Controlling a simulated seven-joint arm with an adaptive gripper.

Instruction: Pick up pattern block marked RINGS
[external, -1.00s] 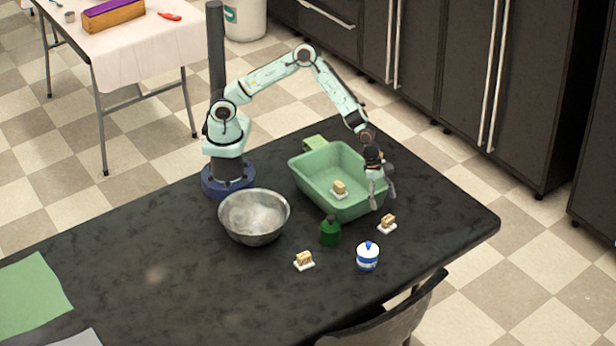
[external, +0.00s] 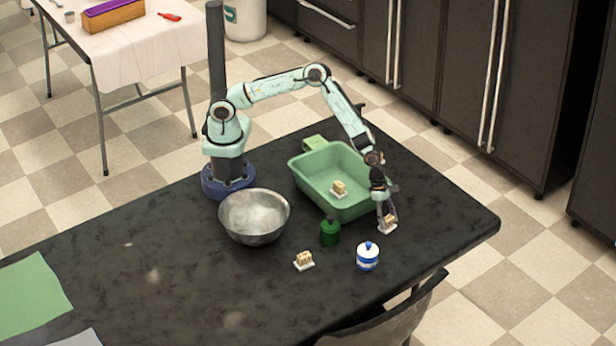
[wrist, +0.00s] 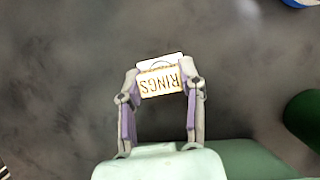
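The block marked RINGS (wrist: 160,82) lies on a small white base between the fingertips of my gripper (wrist: 159,84) in the wrist view; its lettering appears upside down. In the external view my gripper (external: 386,218) points down at this block (external: 388,225), right of the green tub. The fingers stand apart, one on each side of the block. I cannot tell whether they touch it. Two similar blocks show in the external view: one inside the tub (external: 339,188) and one at the front (external: 304,260). Their markings are too small to read.
The green tub (external: 308,172) stands close beside my gripper. A dark green jar (external: 330,232) and a blue-and-white lidded pot (external: 367,257) stand in front. A metal bowl (external: 254,217) is left of the tub. The table's right end is clear.

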